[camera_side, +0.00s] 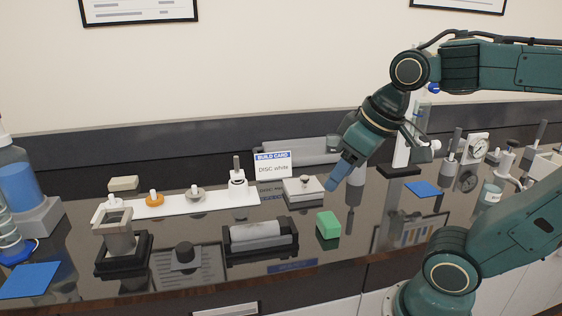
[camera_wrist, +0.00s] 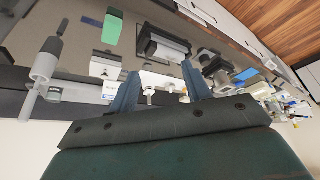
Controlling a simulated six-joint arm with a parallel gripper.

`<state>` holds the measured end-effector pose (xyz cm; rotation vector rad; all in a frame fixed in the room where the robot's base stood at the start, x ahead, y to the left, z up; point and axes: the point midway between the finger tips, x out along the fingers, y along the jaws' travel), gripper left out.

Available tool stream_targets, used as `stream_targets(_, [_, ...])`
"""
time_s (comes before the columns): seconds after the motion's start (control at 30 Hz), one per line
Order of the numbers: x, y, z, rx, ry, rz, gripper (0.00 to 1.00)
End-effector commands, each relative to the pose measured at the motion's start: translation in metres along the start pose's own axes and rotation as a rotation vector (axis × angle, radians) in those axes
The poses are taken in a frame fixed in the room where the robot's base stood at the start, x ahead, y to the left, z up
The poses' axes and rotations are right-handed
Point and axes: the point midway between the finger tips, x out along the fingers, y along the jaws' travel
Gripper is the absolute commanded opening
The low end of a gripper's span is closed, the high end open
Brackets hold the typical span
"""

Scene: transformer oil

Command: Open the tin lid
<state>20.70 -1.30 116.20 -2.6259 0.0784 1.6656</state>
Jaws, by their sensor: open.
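A small square tin (camera_side: 303,196) stands on the dark, glossy bench near the middle in the side view. Its pale lid (camera_side: 294,185) is on top, with a small knob in the middle. What seems to be the same tin shows as a pale box in the wrist view (camera_wrist: 105,65), left of my fingers. My gripper (camera_side: 338,178) is above and right of the tin in the side view, tilted downward and apart from the lid. In the wrist view its two blue fingers (camera_wrist: 160,72) are spread, with nothing held between them.
A build card (camera_side: 273,165) reading "DISC white" stands behind the tin. A green block (camera_side: 328,225) and a black cradle with a grey roller (camera_side: 258,236) are in front. A white strip with several knobbed pieces (camera_side: 175,206) lies left. A dark stand (camera_side: 398,170) is at right.

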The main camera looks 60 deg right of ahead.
Motion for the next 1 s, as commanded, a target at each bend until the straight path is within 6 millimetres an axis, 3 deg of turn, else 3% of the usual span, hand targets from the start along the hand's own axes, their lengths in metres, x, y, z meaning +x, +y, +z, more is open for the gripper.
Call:
stream_targets(0.47, [0.016, 0.055, -0.093, 0.164, -0.154, 0.064, 0.48])
stream_targets(0.73, [0.041, 0.101, -0.136, 0.260, -0.239, 0.088, 0.48])
stream_targets(1.0, [0.075, 0.157, -0.165, 0.359, -0.323, 0.103, 0.48])
